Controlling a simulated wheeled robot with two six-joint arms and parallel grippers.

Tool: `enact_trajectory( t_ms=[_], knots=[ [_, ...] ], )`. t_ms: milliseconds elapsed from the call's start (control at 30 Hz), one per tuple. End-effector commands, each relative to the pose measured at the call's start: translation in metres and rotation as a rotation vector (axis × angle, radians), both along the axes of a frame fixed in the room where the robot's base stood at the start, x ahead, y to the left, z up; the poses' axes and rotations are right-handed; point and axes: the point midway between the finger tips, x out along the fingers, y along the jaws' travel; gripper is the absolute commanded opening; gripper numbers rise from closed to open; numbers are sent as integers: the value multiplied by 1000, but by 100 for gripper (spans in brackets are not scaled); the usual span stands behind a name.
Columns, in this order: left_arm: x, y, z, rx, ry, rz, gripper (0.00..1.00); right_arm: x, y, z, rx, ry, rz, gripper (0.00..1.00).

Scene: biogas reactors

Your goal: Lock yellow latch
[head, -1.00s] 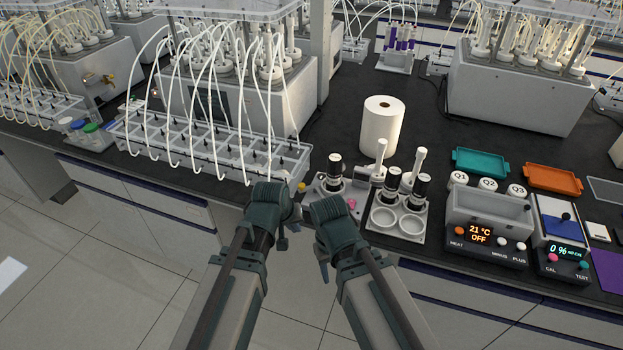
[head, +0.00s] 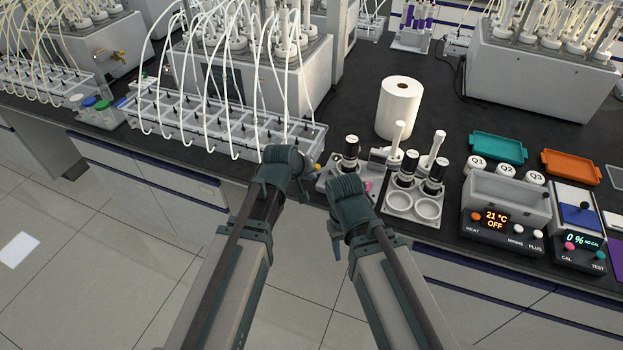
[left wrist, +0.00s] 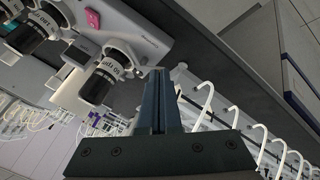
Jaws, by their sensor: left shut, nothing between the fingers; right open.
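A small yellow part (head: 317,168), which may be the latch, shows at the left end of a grey bench device (head: 328,185) with a pink button (head: 367,186). Its position is too small to read. My left gripper (head: 303,190) is beside this end of the device, mostly hidden by its own wrist.
A tray of tubed cells (head: 225,130) stands just left of the device. A rack (head: 413,205) with black-capped bottles and a paper roll (head: 398,107) stand to the right and behind. A heater (head: 505,205) is further right. The floor in front is clear.

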Motion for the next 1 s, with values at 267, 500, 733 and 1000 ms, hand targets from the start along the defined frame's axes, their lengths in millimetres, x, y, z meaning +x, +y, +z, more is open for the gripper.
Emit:
enact_trajectory(
  t_ms=[267, 500, 733, 1000],
  knots=[
    [30, -14, -48, 2, -1, -2, 0, 0, 0, -48, 0, 0, 0, 50],
    [47, -36, -52, 1, 0, -4, 0, 0, 0, -52, 0, 0, 0, 50],
    [54, -51, -52, 1, 0, -2, 0, 0, 0, -52, 0, 0, 0, 50],
    [54, -52, -52, 1, 0, -1, 0, 0, 0, -52, 0, 0, 0, 50]
  ],
)
